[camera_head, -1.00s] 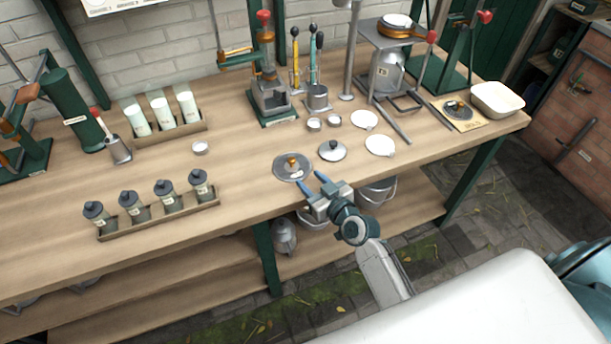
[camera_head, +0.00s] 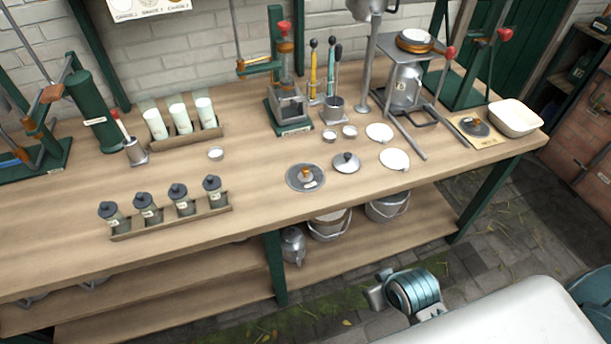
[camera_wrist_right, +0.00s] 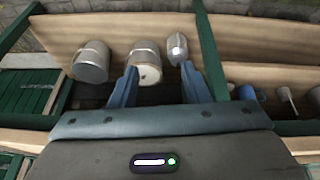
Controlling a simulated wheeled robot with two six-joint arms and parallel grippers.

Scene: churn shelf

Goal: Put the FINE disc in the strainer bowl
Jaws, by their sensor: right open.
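A flat grey disc with an orange-brown knob and a small label (camera_head: 306,178) lies near the bench's front edge. Another dark-knobbed disc (camera_head: 475,127) rests on a tan board at the right. The labels are too small to read, so I cannot tell which is FINE. A cream bowl (camera_head: 515,118) stands beside the board; I cannot tell whether it is the strainer bowl. In the right wrist view my right gripper (camera_wrist_right: 158,70) is open and empty, apart from the discs. My left gripper is out of view.
Buckets (camera_head: 387,207) and a kettle-like can (camera_head: 293,246) stand on the lower shelf. A metal stand (camera_head: 402,85) and a green-based press (camera_head: 289,108) stand behind the discs. A rack of several jars (camera_head: 172,225) lies left. The bench front between rack and discs is clear.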

